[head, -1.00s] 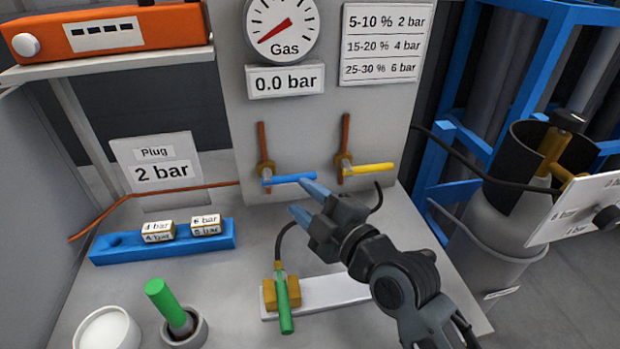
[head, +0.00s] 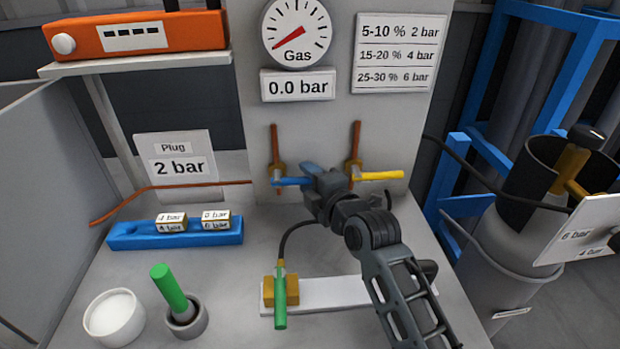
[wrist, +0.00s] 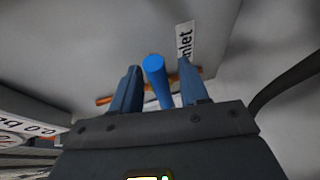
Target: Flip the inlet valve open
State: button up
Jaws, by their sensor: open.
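The blue valve lever (head: 288,181) sticks out sideways to the right from its brass fitting on a vertical copper pipe on the grey panel. In the wrist view the blue lever (wrist: 155,68) lies between the two fingers, with a partly cut-off label ending in "nlet" (wrist: 186,42) beside it. My gripper (head: 311,171) is at the lever's free end, its fingers open on either side. Gaps show between lever and fingers, the one on the left being narrower. In the head view my gripper hides the lever's tip.
A yellow valve lever (head: 380,175) sits close to the right of my gripper. The gas gauge (head: 296,30) above has a 0.0 bar sign (head: 298,86).

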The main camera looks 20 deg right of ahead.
jog(key=shift+c, duration=0.2)
grip_shut()
dwell(0.5)
